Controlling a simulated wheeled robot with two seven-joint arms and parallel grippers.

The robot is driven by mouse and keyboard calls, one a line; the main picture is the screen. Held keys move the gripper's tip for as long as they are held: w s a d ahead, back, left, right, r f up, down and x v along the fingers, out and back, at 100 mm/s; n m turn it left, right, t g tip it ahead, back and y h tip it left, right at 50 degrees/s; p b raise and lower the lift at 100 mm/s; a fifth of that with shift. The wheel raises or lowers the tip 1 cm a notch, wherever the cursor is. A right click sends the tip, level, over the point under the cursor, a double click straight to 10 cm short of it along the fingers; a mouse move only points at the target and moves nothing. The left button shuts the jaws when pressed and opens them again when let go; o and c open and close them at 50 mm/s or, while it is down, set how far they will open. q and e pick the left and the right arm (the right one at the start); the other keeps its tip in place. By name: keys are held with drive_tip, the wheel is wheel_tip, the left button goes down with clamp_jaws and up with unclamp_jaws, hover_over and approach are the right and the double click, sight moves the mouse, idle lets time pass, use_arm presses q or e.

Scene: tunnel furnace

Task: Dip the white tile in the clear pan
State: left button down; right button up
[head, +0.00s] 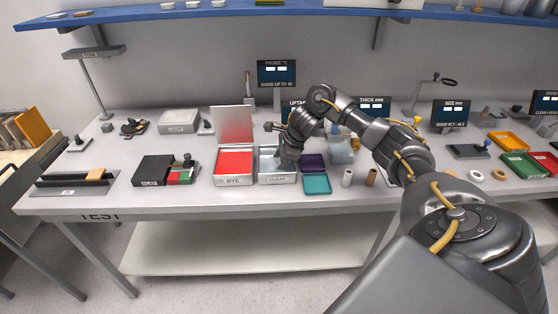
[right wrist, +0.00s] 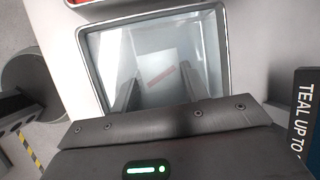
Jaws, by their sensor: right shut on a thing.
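The clear pan (head: 278,181) is a light metal tray labelled CLEAR on the bench, just right of the red dye pan. My right gripper (head: 285,160) reaches down over it. In the right wrist view, the clear pan (right wrist: 98,75) fills the space beyond my right gripper (right wrist: 157,90), whose fingers point down into it. The white tile (right wrist: 153,66), with a reddish streak, is between the fingertips, inside the pan's outline. I cannot tell how deep it sits. The tile is hidden in the head view. My left gripper is not in view.
The red dye pan (head: 235,181) has a raised lid (head: 232,124) behind it. White and brown cylinders (head: 347,177) stand further right. A black box (head: 153,170) is at left.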

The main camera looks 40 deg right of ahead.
wheel_tip(320, 180, up, 10)
drive_tip(key=p, duration=0.7)
